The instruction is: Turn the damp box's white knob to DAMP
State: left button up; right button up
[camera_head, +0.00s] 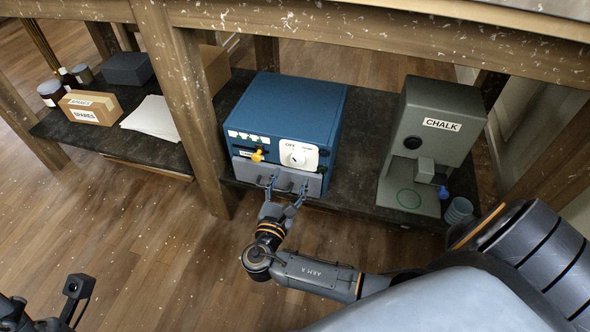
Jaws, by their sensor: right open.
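The damp box is a blue box (295,100) on the dark lower shelf. Its white knob (298,155) sits on a white plate at the right of the front face. The lettering on the plate is too small to read surely, so I cannot tell the knob's setting. My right gripper (286,184) is open and empty. Its fingers are spread in front of the grey lower panel (250,168), just below the knob; I cannot tell if they touch the panel. At the bottom left, part of my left gripper (74,288) shows, low and far from the box.
A yellow knob (257,155) sits left of the white one. A grey CHALK dispenser (432,135) stands to the right, with cups (458,210) beside it. A wooden post (190,90) stands close left of the box. A SPARES box (90,108) is farther left. The table beam runs overhead.

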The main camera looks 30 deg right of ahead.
aim_at(296, 163)
jog(key=b+x, duration=0.1)
jog(key=x, duration=0.4)
jog(key=shift+w+d, duration=0.2)
jog(key=shift+d, duration=0.05)
jog(key=c, duration=1.2)
